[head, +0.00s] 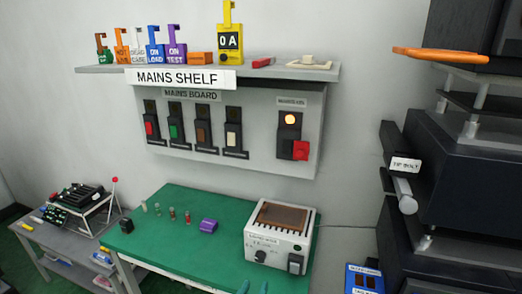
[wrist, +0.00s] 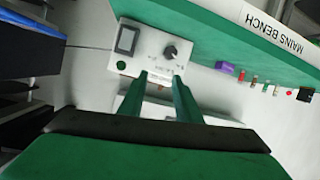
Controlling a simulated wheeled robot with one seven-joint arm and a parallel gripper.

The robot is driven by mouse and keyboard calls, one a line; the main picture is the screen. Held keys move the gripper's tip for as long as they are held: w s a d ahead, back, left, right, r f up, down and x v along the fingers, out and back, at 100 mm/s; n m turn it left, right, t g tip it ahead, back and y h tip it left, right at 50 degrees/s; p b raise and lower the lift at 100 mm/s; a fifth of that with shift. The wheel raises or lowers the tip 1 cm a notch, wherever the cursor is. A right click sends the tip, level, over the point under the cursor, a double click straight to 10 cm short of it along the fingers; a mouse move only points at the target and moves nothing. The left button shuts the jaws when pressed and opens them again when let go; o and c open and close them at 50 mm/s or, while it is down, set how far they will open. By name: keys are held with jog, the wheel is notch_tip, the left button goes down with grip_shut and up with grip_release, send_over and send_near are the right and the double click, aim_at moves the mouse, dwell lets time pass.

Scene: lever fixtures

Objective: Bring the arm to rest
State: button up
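My gripper (wrist: 160,80) shows in the wrist view as two green fingers with a clear gap between them, and nothing is held. In the head view only the tips of my gripper (head: 254,287) show at the bottom edge, in front of the white unit (head: 268,235). In the wrist view the fingers point toward the white unit (wrist: 146,47), with its knob and dark rocker switch. I cannot tell how far the fingertips are from it. The rest of my arm is hidden in the head view.
A switch board (head: 220,130) hangs under the mains shelf (head: 110,69). A dark stack (head: 460,180) with a tip bolt stands right. A grey side table (head: 60,245) is left.

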jog(key=s+f+n+y, duration=0.3)
jog(key=s+f, duration=1.1)
jog(key=s+d+r+m+t, duration=0.1)
jog(key=s+d+m, duration=0.1)
jog(key=s, duration=1.9)
jog(key=shift+t, duration=0.3)
